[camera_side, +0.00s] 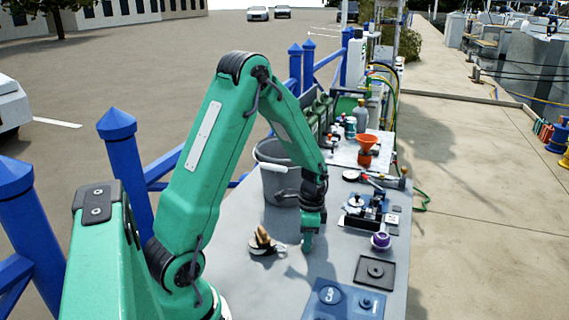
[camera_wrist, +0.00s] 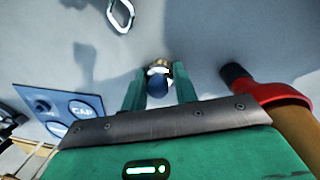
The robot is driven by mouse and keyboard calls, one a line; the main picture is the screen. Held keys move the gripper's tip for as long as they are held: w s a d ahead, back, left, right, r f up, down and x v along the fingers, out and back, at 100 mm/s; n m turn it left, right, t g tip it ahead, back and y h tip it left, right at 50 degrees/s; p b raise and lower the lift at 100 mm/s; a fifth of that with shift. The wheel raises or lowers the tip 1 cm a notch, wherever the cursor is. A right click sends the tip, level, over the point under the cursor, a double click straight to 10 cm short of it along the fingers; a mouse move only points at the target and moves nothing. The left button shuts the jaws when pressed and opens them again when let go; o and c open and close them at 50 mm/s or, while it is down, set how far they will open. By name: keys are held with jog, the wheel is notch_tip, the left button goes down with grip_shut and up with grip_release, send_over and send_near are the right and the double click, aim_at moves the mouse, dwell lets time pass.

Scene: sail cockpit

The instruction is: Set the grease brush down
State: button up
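In the wrist view, the grease brush (camera_wrist: 157,84) shows nearly end-on as a blue rounded handle with a brassy, whitish part beyond it. My gripper (camera_wrist: 159,78) has its two green fingers close against its sides and appears shut on it. In the side view, my gripper (camera_side: 307,243) points down, low over the grey table (camera_side: 232,222). The brush is hidden there, so I cannot tell whether its lower end touches the table.
A blue tray (camera_side: 345,303) marked "CAP" lies at the front, with a dark square plate (camera_side: 374,272) behind it. A purple-topped item (camera_side: 381,240) stands right. A grey bucket (camera_side: 278,172) stands behind my gripper. A brown-and-white item (camera_side: 262,242) lies left. A red, black-ended tool (camera_wrist: 262,88) is close right in the wrist view.

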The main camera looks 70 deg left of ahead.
jog(key=shift+c, duration=0.5)
jog(key=shift+r, duration=0.1)
jog(key=shift+r, duration=0.75)
notch_tip(320, 180, up, 2)
jog(key=shift+r, duration=0.1)
jog(key=s+d+r, duration=0.1)
jog(key=d+r, duration=0.6)
jog(key=d, duration=0.4)
jog(key=shift+s+d, duration=0.3)
jog(key=shift+w, duration=0.1)
